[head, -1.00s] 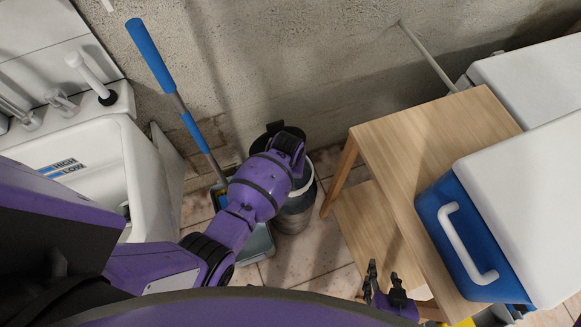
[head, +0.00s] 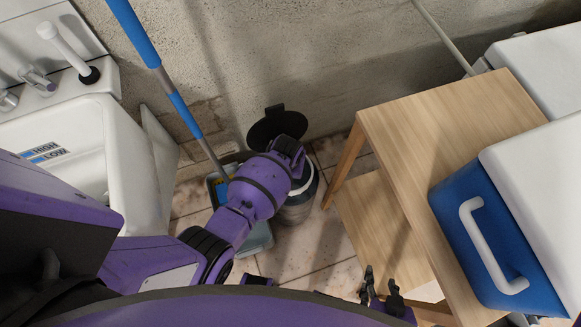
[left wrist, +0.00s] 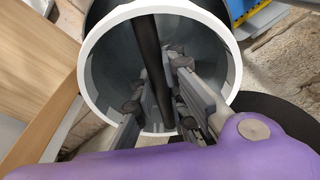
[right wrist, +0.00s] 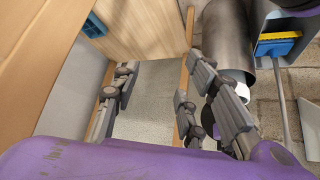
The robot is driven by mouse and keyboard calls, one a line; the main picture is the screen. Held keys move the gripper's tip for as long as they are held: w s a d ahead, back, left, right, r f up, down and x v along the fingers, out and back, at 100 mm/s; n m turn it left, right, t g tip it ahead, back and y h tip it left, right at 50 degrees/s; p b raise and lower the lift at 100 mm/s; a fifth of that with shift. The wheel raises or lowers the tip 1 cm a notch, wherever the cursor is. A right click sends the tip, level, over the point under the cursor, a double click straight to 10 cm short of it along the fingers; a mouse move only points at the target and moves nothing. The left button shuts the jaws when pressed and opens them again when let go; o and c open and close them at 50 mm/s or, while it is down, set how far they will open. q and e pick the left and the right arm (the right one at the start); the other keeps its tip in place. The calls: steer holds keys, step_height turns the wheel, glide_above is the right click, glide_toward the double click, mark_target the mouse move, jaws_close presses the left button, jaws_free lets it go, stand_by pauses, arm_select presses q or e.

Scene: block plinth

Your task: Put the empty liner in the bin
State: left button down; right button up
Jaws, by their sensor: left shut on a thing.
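The grey metal bin (head: 298,211) stands on the tiles, its black lid (head: 278,124) raised behind it. In the left wrist view I look into a grey cylinder with a white rim (left wrist: 98,42). A black bar (left wrist: 152,55), apparently the liner's handle, crosses the opening. My left gripper (left wrist: 168,112) is shut on this bar at the opening. My forearm hides most of the opening in the head view, so I cannot tell the liner's wall from the bin's. My right gripper (head: 381,284) is open and empty beside the stool; it also shows in the right wrist view (right wrist: 158,95).
A wooden step stool (head: 425,130) stands right of the bin, bearing a blue and white cooler (head: 480,245). A white sink (head: 85,125) is on the left. A blue-handled broom (head: 178,100) and grey dustpan (head: 260,240) stand close left of the bin. A concrete wall is behind.

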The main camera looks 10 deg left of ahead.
arm_select(q)
step_height(320, 180, down, 12)
steer(key=b, duration=0.9)
steer(key=shift+f, duration=0.25)
arm_select(e)
step_height(320, 180, down, 8)
steer(key=s, duration=0.1)
steer(key=shift+s+a+g, duration=0.3)
steer(key=shift+s+a, duration=0.1)
steer(key=shift+a, duration=0.05)
arm_select(q)
steer(key=shift+f+b, duration=0.45)
steer(key=shift+f, duration=0.1)
arm_select(e)
steer(key=shift+s+f, duration=0.35)
steer(key=shift+f, duration=0.3)
arm_select(q)
steer(key=c, duration=1.7)
jaws_free()
steer(key=shift+o, duration=0.2)
steer(key=shift+r, duration=0.15)
